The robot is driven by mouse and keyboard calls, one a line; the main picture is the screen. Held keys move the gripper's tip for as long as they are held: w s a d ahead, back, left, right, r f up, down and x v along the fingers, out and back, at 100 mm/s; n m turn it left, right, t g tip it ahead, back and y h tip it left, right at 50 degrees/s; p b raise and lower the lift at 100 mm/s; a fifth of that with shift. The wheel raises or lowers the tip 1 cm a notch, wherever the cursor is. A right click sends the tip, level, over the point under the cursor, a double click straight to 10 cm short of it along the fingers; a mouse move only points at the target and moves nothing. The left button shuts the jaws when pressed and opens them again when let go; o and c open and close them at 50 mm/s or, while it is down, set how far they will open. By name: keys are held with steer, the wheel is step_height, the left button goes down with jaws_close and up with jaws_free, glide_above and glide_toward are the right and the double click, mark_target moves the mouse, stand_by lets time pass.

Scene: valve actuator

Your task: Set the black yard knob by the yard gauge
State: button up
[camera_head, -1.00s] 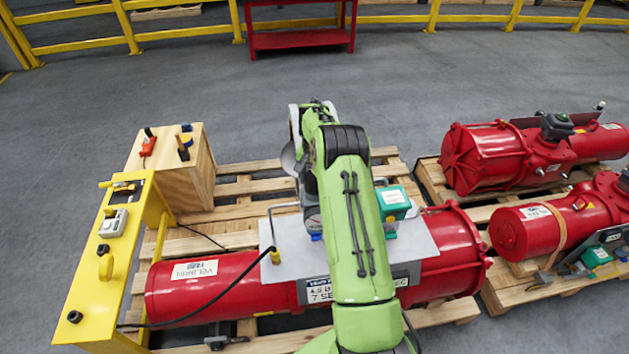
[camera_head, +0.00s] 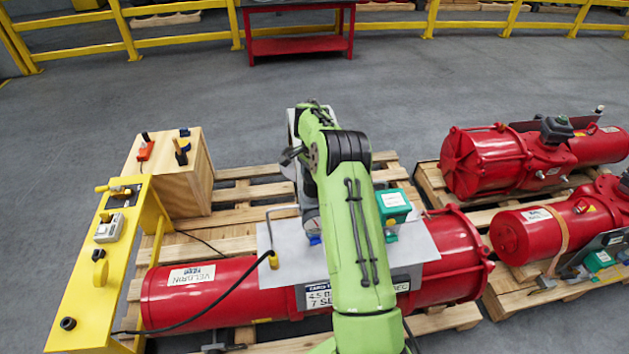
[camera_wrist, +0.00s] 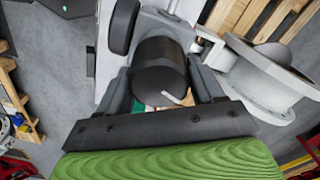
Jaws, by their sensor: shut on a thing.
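In the wrist view my gripper (camera_wrist: 166,82) is shut on a black cylindrical knob (camera_wrist: 158,65), with one finger on each side of it. A short white pointer mark shows at the knob's near edge. A pale grey round housing (camera_wrist: 268,82) stands right of the knob; its face is turned away, so I cannot tell if it is the yard gauge. In the head view my arm hides the knob and the fingers.
A red cylinder actuator (camera_head: 215,295) lies on a wooden pallet (camera_head: 245,190), with a grey plate (camera_head: 277,238) and a teal box (camera_head: 393,205). A yellow control panel (camera_head: 90,280) and a wooden box (camera_head: 190,180) stand left. More red actuators (camera_head: 485,160) lie right.

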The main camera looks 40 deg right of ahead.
steer(key=shift+r, duration=0.1)
stand_by(0.3)
steer(key=o, duration=1)
steer(key=shift+c, duration=0.2)
step_height(320, 180, up, 16)
steer(key=p, duration=0.2)
steer(key=shift+p, duration=0.4)
steer(key=shift+f, duration=0.2)
